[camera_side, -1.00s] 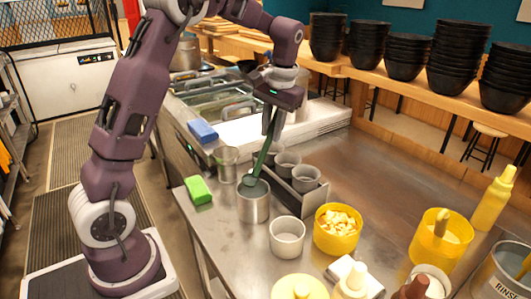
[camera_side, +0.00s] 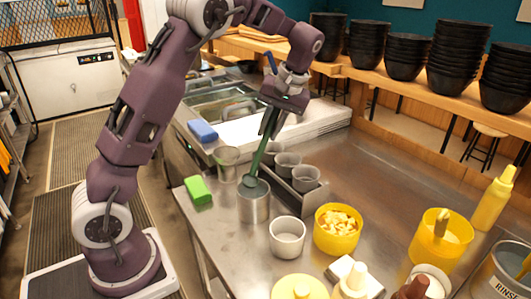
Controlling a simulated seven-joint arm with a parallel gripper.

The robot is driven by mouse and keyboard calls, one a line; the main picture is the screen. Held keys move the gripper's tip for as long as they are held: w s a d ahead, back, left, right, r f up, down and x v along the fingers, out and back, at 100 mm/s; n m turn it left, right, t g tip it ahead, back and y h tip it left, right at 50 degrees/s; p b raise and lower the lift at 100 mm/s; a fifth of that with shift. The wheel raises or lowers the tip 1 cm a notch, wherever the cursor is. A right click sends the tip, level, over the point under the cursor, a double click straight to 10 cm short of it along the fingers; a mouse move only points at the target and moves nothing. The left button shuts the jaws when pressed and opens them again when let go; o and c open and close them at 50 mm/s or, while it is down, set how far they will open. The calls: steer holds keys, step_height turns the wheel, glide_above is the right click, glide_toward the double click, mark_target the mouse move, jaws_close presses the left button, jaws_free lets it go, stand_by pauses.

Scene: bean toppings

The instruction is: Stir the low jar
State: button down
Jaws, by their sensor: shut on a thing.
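My gripper (camera_side: 270,132) is shut on a long green utensil (camera_side: 261,155), which hangs down and to the left. Its rounded lower end is at the mouth of a grey metal jar (camera_side: 254,207), seemingly just inside the rim. The jar stands upright near the counter's left edge, and its contents are hidden. A shorter, pale, wide cup (camera_side: 287,241) stands apart at its front right. I cannot tell from the picture which of the two is the low jar.
A rack (camera_side: 312,203) with several grey cups stands close to the right of the jar. A clear container (camera_side: 227,164) is behind it, a green sponge (camera_side: 198,190) to its left. A yellow tub (camera_side: 336,232) is at front right. The counter's right middle is clear.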

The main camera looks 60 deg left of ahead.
steer(key=n+g, duration=0.1)
steer(key=n, duration=0.3)
steer(key=shift+n+g+y, duration=0.3)
steer(key=shift+g+y, duration=0.1)
steer(key=shift+s+a, duration=0.1)
steer(key=shift+s, duration=0.15)
steer(key=shift+w+f+n+g, duration=0.1)
steer(key=shift+n+g, duration=0.4)
steer(key=shift+n, duration=0.7)
steer(key=n+g, duration=0.1)
steer(key=n, duration=0.1)
steer(key=shift+n, duration=0.4)
